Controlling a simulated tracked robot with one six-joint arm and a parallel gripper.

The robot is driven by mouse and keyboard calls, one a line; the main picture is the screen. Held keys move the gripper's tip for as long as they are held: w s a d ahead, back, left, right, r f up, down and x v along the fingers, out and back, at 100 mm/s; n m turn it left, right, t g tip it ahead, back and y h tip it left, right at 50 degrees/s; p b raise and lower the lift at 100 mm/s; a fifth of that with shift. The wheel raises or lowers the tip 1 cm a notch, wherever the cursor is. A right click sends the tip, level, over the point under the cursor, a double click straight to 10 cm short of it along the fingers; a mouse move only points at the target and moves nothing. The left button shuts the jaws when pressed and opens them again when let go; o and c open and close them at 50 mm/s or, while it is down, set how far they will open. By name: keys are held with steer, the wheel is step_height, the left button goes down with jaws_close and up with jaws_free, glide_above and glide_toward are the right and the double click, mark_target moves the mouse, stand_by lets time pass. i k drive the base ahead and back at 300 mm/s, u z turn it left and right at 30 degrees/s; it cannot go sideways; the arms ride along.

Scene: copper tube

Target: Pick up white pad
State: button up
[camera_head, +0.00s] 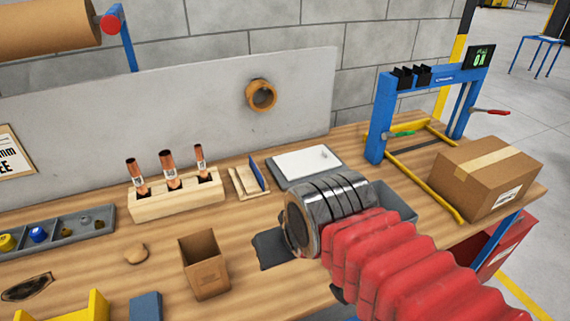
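A white pad (304,161) lies flat in a shallow grey tray or plate (284,180) near the back of the wooden bench. A small pale spot shows near its right end. My arm, in a red sleeve with a shiny metal wrist, reaches in from the lower right. The wrist is in front of the pad, nearer the camera, and appears apart from it. A dark grey shape just past the wrist, low and left, seems to be my gripper (272,250). Its fingers cannot be made out, and nothing is clearly seen held in it.
A wooden block (178,195) holds copper tubes upright, left of the pad. A small holder (249,180) stands between them. A small open cardboard box (204,266) is in front. A blue frame press (385,115) and a closed carton (487,178) stand right. My arm partly hides a grey bin (396,203).

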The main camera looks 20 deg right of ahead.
mark_target(297, 165)
steer(key=u, duration=0.75)
steer(key=k, duration=1.05)
steer(key=z, duration=1.1)
steer(key=i, duration=1)
steer(key=z, duration=0.05)
